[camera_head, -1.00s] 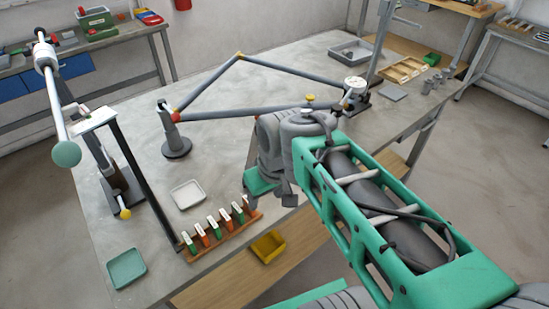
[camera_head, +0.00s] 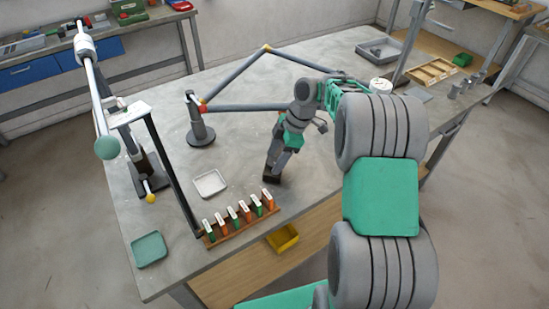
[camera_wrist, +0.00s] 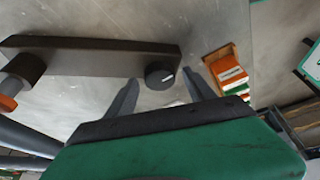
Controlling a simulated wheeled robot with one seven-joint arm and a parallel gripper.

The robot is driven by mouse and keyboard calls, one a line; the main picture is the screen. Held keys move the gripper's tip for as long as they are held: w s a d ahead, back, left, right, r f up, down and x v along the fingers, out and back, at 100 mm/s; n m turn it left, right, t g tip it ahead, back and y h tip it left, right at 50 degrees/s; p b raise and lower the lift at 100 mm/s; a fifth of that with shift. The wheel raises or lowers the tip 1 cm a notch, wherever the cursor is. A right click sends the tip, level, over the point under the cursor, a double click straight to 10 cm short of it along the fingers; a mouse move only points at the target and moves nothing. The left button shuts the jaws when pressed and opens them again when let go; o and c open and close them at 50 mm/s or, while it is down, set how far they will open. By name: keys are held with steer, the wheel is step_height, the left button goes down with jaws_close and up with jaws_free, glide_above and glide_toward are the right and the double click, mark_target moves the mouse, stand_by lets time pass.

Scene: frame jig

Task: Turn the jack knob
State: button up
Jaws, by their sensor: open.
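A dark round knob (camera_wrist: 160,75) with a white mark shows in the wrist view. It is at the right end of a dark grey bar (camera_wrist: 90,57). My gripper (camera_wrist: 161,78) is open, and its two fingers appear on either side of the knob. Both fingers look empty, and I cannot tell how far the tips are from the knob or whether they touch it. In the head view my gripper (camera_head: 272,172) points down near the table's front edge, and I cannot make out the knob there.
A rack of orange, green and white pieces (camera_head: 240,220) stands near the table's front edge; it also shows in the wrist view (camera_wrist: 230,75). A white tray (camera_head: 210,183), a teal tray (camera_head: 149,250) and a tube frame on a stand (camera_head: 200,125) are nearby. A yellow bin (camera_head: 283,238) is below.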

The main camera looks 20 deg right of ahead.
steer(key=shift+a+f, duration=0.1)
steer(key=shift+f, duration=0.1)
steer(key=shift+c, duration=0.5)
steer(key=c, duration=1.2)
